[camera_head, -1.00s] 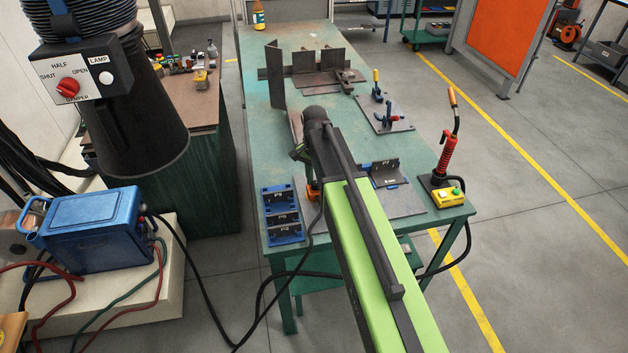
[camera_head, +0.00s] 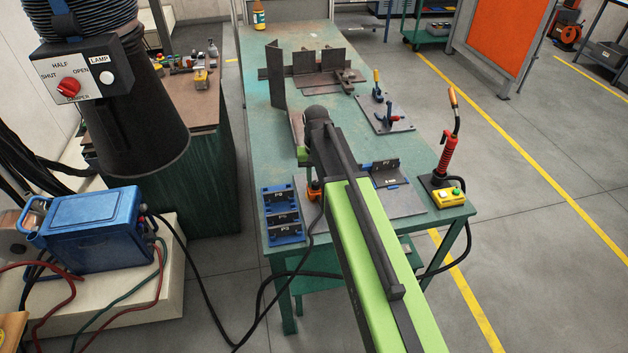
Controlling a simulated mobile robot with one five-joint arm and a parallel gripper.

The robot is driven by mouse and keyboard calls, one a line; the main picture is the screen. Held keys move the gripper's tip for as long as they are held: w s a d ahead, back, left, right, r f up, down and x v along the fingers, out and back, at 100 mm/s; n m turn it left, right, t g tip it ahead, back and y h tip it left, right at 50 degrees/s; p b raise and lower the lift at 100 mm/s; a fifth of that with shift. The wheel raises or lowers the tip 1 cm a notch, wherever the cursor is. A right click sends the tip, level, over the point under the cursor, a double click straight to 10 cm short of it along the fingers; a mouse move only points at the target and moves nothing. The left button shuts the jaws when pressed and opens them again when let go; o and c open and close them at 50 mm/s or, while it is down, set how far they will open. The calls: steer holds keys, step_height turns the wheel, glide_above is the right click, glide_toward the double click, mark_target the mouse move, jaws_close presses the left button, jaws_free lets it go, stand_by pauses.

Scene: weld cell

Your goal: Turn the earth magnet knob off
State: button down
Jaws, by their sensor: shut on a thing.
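The earth magnet (camera_head: 314,194) shows as a small orange piece on the near part of the green workbench, with a black cable running from it. The rest of it, with its knob, is hidden behind my arm. My gripper (camera_head: 304,164) is just above and beside the orange piece, at the end of my arm.
Blue blocks (camera_head: 283,215) lie left of my arm on the bench (camera_head: 257,125). A bracket (camera_head: 385,173) on a plate, a red-handled torch (camera_head: 446,155) and a yellow button box (camera_head: 448,198) stand at right. Clamps and steel plates lie farther back. A black hood (camera_head: 135,115) hangs at left.

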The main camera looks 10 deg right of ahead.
mark_target(316, 183)
steer(key=n, duration=0.5)
steer(key=shift+n, duration=0.3)
steer(key=n, duration=0.4)
steer(key=shift+n, duration=0.4)
steer(key=c, duration=1.1)
jaws_free()
steer(key=shift+c, duration=0.2)
step_height(316, 183, up, 18)
steer(key=p, duration=1.7)
steer(key=shift+f, duration=0.25)
